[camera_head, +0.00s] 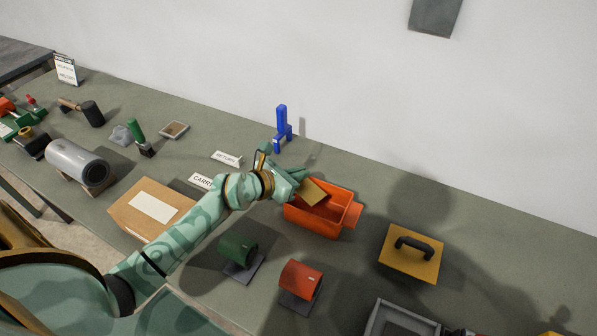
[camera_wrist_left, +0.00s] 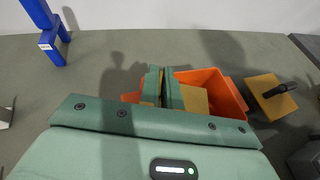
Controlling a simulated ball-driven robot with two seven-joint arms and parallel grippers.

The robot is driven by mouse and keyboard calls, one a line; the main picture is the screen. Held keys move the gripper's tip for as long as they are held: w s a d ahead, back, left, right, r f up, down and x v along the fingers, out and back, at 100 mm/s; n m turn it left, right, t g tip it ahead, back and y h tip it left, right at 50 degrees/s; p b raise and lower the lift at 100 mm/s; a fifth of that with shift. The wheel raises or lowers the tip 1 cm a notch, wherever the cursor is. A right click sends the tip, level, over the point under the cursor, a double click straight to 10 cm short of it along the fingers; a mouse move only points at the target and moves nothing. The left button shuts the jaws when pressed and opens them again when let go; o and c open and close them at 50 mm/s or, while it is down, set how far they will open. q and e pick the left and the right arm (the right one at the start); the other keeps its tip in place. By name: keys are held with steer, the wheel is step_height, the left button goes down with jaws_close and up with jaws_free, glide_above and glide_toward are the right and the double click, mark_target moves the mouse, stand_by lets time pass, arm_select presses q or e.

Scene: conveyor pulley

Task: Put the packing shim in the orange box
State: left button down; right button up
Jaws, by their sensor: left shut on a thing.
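The packing shim (camera_head: 313,191) is a flat tan-yellow piece. My left gripper (camera_head: 301,183) is shut on it and holds it over the left part of the orange box (camera_head: 312,220). In the left wrist view the shim (camera_wrist_left: 196,99) shows on both sides of the closed fingers (camera_wrist_left: 164,88), with the orange box (camera_wrist_left: 228,97) behind and below. The fingers hide part of the shim. I cannot tell whether the shim touches the box wall. My right gripper is not in view.
A blue stand (camera_head: 282,127) is behind. Green (camera_head: 238,249) and red (camera_head: 301,280) rollers are in front. A cardboard box (camera_head: 148,212) lies left. The table behind the orange box is clear.

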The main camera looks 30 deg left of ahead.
arm_select(q)
steer(key=shift+f, duration=0.2)
steer(key=c, duration=1.6)
jaws_free()
steer(key=shift+r, duration=0.35)
steer(key=p+v, duration=0.3)
steer(key=v, duration=0.9)
steer(key=shift+r, duration=0.3)
